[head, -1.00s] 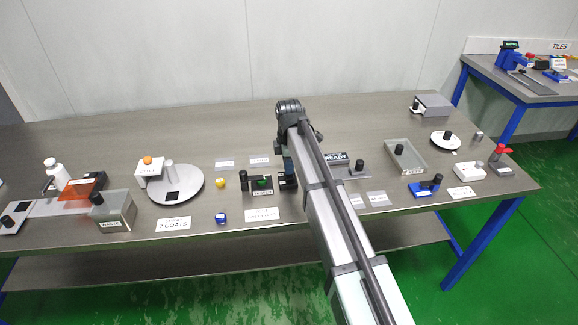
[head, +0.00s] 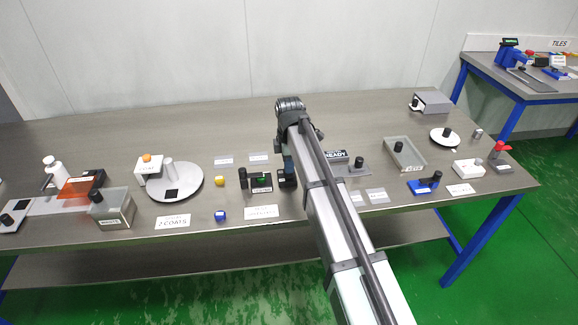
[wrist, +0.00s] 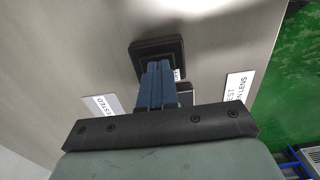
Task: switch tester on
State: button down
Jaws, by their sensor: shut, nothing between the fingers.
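The tester (head: 261,188) is a low black device with a white label, a small green patch and a dark upright post at its left. It stands near the front middle of the table. My gripper (head: 288,168) is shut and empty, pointing down at the tester's right end. In the wrist view, the shut blue fingers (wrist: 158,68) reach a square black block (wrist: 146,52) of the tester. Whether they touch it cannot be told. The fingers and gripper body hide much of the tester there.
A yellow piece (head: 220,181) and a blue piece (head: 221,215) lie left of the tester. A grey disc (head: 190,187) stands further left. A READY sign (head: 336,156) and a grey tray (head: 404,155) are to the right.

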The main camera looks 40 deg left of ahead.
aim_at(289, 175)
notch_tip(289, 175, up, 14)
jog(key=shift+f, duration=0.2)
dwell(0.5)
jog(key=shift+s+d, duration=0.3)
jog(key=shift+f, duration=0.15)
notch_tip(289, 175, down, 14)
jog(key=shift+r, duration=0.1)
dwell(0.6)
